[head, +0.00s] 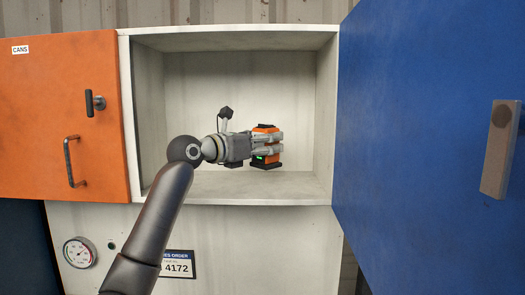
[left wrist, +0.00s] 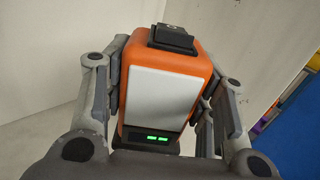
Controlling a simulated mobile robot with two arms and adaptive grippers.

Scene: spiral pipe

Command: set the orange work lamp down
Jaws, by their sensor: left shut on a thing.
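The orange work lamp (head: 265,129) is inside the open white cupboard (head: 260,190), upright, with a black base and a small green light. In the left wrist view the lamp (left wrist: 163,90) shows a white front panel, a black top piece and two green lights. My left gripper (head: 268,144) reaches in from the left with its fingers on either side of the lamp, shut on it. The lamp's base is at or just above the cupboard floor; I cannot tell whether it touches. My right gripper is not in view.
A blue door (head: 430,140) stands open on the right side of the cupboard. An orange door (head: 60,120) with a handle and a "CANS" label is on the left. A gauge (head: 79,252) and an order sign (head: 178,264) are below. The cupboard floor around the lamp looks clear.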

